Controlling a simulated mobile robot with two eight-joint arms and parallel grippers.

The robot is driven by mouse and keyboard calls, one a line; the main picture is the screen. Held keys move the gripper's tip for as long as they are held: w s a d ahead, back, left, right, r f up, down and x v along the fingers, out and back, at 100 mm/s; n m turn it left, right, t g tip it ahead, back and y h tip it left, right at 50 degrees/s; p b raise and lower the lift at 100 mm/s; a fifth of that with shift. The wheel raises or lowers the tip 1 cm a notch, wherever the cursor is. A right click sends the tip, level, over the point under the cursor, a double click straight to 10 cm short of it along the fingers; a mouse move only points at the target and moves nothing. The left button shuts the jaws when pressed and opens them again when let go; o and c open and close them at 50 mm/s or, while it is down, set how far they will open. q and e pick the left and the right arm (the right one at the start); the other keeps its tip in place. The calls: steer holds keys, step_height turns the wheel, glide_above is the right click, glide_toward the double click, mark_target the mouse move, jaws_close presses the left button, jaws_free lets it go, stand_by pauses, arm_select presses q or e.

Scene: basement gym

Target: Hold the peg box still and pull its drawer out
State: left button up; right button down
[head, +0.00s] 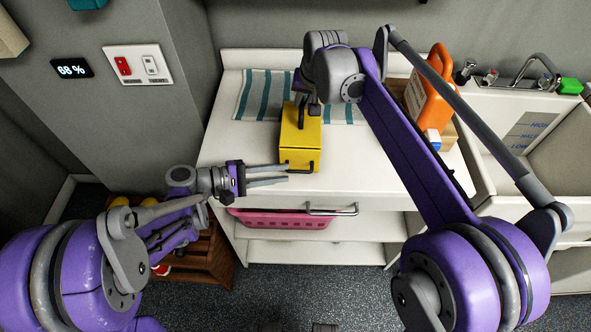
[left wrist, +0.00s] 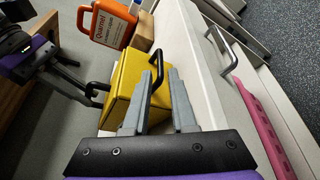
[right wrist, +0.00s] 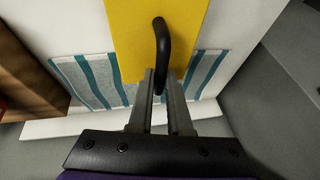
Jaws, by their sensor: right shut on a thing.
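The peg box is a yellow box (head: 299,145) on the white counter. A dark handle (right wrist: 162,50) on its top lies between the fingers of my right gripper (right wrist: 162,88), which is shut on it. My right arm reaches over the counter and hides part of the box's far end in the head view. The drawer's dark handle (head: 301,169) is on the box's front face. My left gripper (head: 288,174) is open, its fingertips right at this handle; in the left wrist view the handle (left wrist: 160,62) shows by the fingertips (left wrist: 164,72). The drawer looks closed.
A striped cloth (head: 258,95) lies on the counter (head: 375,175) behind the box. An orange jug (head: 430,88) stands to the right beside a brown box. Below the counter edge are a metal handle (head: 332,210) and a pink basket (head: 280,219). A sink is at far right.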

mark_target(291, 172)
arm_select(q)
steer(key=x, duration=0.5)
jaws_close()
steer(key=shift+s+a, duration=0.1)
stand_by(1.3)
